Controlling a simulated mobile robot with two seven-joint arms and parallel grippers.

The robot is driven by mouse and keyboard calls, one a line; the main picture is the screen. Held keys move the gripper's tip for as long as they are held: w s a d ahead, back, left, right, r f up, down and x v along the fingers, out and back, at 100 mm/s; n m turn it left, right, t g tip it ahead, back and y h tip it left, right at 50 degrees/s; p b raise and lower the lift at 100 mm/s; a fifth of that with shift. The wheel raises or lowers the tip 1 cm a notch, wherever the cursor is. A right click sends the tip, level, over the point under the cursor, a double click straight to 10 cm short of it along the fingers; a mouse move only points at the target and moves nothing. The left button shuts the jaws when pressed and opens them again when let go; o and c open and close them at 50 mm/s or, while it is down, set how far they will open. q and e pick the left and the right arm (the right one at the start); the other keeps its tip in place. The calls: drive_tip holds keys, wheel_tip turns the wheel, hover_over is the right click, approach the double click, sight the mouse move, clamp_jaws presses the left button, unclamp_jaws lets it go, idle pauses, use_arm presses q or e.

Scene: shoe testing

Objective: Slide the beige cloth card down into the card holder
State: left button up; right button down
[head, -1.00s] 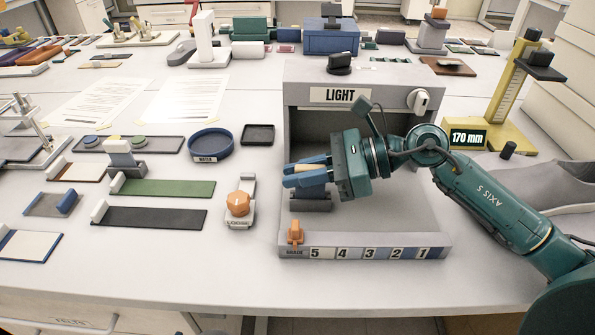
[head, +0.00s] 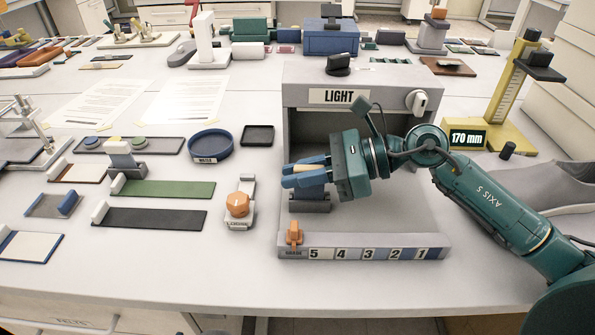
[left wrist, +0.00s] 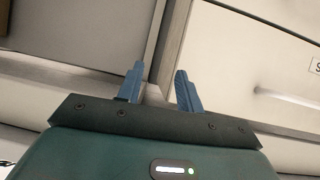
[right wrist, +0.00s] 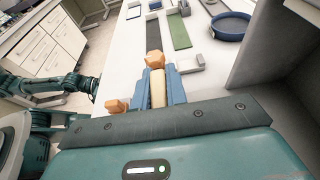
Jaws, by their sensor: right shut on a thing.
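My right gripper (head: 284,175) reaches in from the right, inside the light box, and is shut on the beige cloth card (head: 301,169). Only a narrow beige strip of the card shows between the blue fingers; it also shows in the right wrist view (right wrist: 158,88). The dark grey card holder (head: 310,204) stands on the box floor directly below the fingers. The fingers hide its top, so I cannot tell whether the card's lower edge is in the slot. My left gripper (left wrist: 160,70) is open and empty in the left wrist view, facing pale drawer fronts.
The light box (head: 290,90) has walls around my right gripper and a grade strip (head: 370,254) with an orange slider (head: 294,233) in front. An orange-knobbed device (head: 238,205) stands to the left. A yellow height gauge (head: 500,100) is at the right.

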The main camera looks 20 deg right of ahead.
drive_tip(key=shift+a+r, duration=0.1)
drive_tip(key=shift+r, duration=0.25)
drive_tip(key=shift+w+d, duration=0.15)
drive_tip(key=shift+d, duration=0.15)
idle(0.8)
drive_tip(key=shift+a+r, duration=0.1)
drive_tip(key=shift+a, duration=0.1)
drive_tip(key=shift+b, duration=0.4)
drive_tip(key=shift+s+a+r, duration=0.1)
drive_tip(key=shift+s+a, duration=0.05)
drive_tip(key=shift+s, duration=0.1)
